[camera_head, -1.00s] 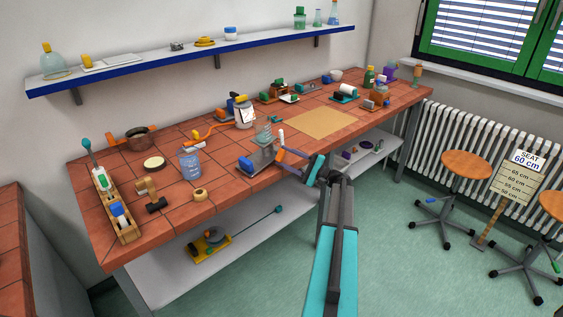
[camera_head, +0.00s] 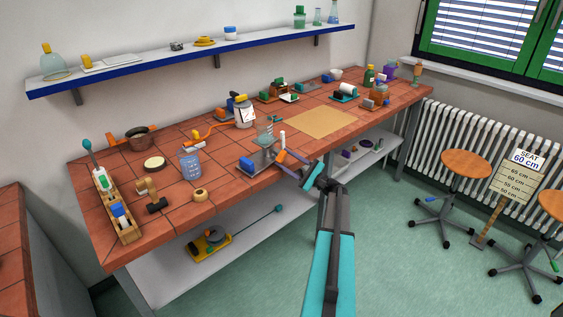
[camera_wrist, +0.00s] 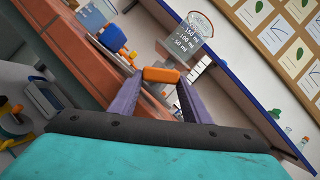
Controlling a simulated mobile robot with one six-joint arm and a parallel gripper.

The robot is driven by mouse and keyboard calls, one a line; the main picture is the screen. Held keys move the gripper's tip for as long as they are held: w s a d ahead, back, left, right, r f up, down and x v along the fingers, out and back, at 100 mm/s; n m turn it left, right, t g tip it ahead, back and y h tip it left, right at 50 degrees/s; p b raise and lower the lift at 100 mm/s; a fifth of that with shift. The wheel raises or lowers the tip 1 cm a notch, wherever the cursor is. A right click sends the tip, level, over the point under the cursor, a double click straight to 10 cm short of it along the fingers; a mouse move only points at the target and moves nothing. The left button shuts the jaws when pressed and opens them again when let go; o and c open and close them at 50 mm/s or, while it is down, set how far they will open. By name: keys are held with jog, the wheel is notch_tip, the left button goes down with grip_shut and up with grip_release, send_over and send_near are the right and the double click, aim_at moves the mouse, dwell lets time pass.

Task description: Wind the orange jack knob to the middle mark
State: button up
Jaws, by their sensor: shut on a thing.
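The orange jack knob (camera_wrist: 161,75) is in the middle of the wrist view, between the two purple fingers of my gripper (camera_wrist: 160,80). My gripper is shut on it. In the head view my gripper (camera_head: 288,160) is at the front right of the grey jack (camera_head: 258,163), near the bench's front edge. A clear beaker (camera_head: 265,133) stands on the jack; its volume marks show in the wrist view (camera_wrist: 186,38). A white upright piece (camera_head: 282,138) stands at the jack's right. The middle mark cannot be made out.
A blue block (camera_head: 245,164) is at the jack's left. A blue-tinted beaker (camera_head: 190,163) and a tape roll (camera_head: 200,195) are further left. A tan mat (camera_head: 322,122) lies behind to the right. A lower shelf (camera_head: 165,265) runs under the bench.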

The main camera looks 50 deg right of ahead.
aim_at(281, 163)
jog(key=shift+w+a+f+m+h+p, duration=0.2)
jog(key=shift+a+f+m, duration=0.3)
jog(key=shift+m, duration=0.35)
jog(key=shift+w+a+f+m+h+p, duration=0.15)
jog(key=shift+a+f+m, duration=0.3)
jog(key=shift+m, duration=0.4)
jog(key=shift+r, duration=0.1)
jog(key=shift+a+m+t, duration=0.1)
jog(key=shift+m+t, duration=0.2)
jog(key=shift+o, duration=0.2)
jog(key=m+h, duration=0.1)
jog(key=m, duration=0.1)
jog(key=m+h+p, duration=0.1)
jog(key=m, duration=0.1)
jog(key=shift+w+a+t+h, duration=0.1)
jog(key=shift+a+t+h, duration=0.1)
jog(key=shift+t+h, duration=0.1)
jog(key=shift+d, duration=0.1)
jog(key=o, duration=1.2)
